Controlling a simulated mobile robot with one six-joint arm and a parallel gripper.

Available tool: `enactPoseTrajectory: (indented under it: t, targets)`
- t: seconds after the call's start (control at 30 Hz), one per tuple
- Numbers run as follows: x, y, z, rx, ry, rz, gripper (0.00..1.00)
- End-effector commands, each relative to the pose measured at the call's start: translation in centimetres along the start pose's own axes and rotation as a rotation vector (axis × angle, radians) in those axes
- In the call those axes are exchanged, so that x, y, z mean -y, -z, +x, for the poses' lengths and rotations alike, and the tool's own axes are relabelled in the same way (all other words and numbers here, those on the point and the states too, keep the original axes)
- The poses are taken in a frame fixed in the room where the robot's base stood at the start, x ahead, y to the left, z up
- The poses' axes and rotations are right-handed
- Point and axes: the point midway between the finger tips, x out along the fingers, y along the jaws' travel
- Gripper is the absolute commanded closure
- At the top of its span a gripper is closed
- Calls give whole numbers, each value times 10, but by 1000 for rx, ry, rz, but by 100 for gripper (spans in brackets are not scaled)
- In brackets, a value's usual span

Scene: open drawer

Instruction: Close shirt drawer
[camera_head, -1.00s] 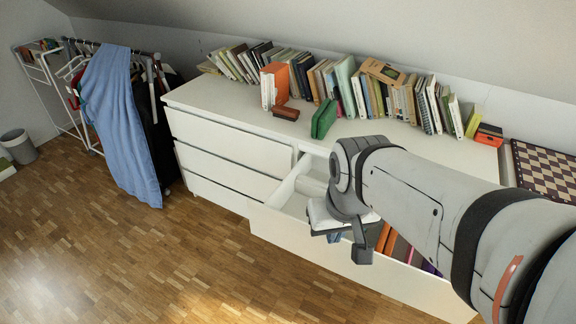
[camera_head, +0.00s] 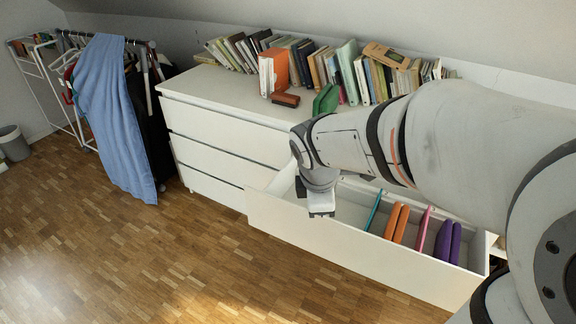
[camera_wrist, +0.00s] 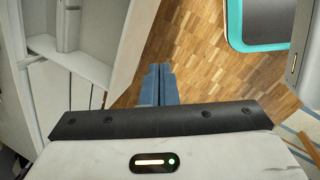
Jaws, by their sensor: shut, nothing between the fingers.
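The shirt drawer (camera_head: 345,252) is the bottom right drawer of the white dresser. It is pulled far out and holds several folded shirts, teal, orange (camera_head: 397,222), pink and purple, toward its right end. My gripper (camera_head: 321,213) shows near the left part of the drawer front in the head view. In the wrist view my gripper (camera_wrist: 157,82) is shut and empty, its fingers together over the floor, just outside the drawer front (camera_wrist: 138,45). I see no clear contact. My arm hides part of the dresser above the drawer.
The white dresser (camera_head: 225,130) has its left drawers shut. Books (camera_head: 330,70) line its top. A clothes rack with a blue cloth (camera_head: 108,115) stands at the left. The wooden floor (camera_head: 190,265) in front of the drawer is clear.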

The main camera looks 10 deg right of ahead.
Motion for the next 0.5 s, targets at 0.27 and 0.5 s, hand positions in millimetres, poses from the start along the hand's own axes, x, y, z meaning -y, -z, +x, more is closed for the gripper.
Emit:
enactPoseTrajectory:
  t: [0.27, 0.5]
  targets:
    - [-29, 60, 87, 66, -34, -836, 100]
    - [-38, 78, 108, 90, -41, -1095, 100]
